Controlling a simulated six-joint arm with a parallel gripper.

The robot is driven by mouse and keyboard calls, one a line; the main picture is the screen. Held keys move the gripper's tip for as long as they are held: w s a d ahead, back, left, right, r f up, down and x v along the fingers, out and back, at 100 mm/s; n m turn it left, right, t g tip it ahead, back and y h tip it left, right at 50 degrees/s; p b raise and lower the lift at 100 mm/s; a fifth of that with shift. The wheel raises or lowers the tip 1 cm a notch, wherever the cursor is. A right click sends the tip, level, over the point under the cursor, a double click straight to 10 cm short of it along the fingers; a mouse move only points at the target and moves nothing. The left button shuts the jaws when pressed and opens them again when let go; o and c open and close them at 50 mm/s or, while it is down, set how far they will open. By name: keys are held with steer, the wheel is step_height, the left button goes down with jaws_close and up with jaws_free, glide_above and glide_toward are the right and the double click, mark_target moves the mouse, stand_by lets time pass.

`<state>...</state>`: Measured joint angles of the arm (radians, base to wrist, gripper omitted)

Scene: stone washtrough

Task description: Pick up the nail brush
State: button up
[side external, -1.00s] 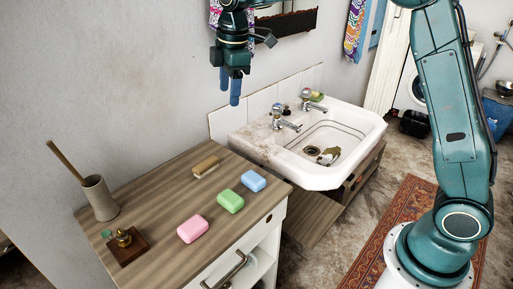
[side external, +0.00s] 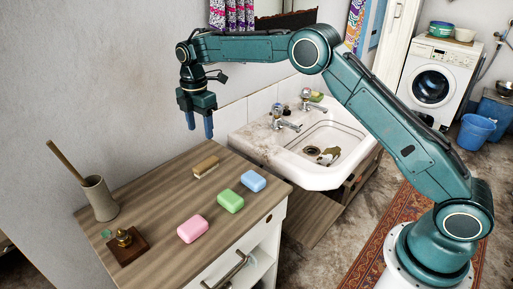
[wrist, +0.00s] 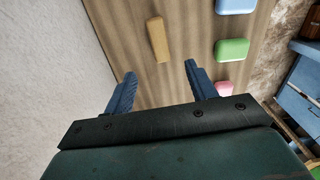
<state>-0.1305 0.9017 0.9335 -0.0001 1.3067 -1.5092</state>
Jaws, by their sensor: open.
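The nail brush (side external: 205,166) is a small tan block lying on the wooden counter top (side external: 165,205), near its back edge by the wall. In the wrist view the nail brush (wrist: 158,39) lies ahead of the fingertips, roughly midway between them and slightly tilted. My gripper (side external: 200,130) is open and empty, with blue fingers pointing down, above the counter and apart from the brush. In the wrist view my gripper (wrist: 160,72) shows its two fingers spread wide. The bristles cannot be made out.
Blue soap (side external: 253,181), green soap (side external: 230,201) and pink soap (side external: 192,229) lie in a row to the front. A cup with a wooden stick (side external: 99,198) and a brass object on a wooden base (side external: 125,241) stand left. The white sink (side external: 320,175) is right; the wall is behind.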

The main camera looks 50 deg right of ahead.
glide_above(206, 162)
steer(key=shift+s+a+f, duration=0.1)
steer(key=shift+a+f, duration=0.05)
steer(key=shift+f, duration=4.1)
steer(key=shift+f, duration=0.1)
steer(key=shift+f, duration=2.55)
steer(key=c, duration=1.1)
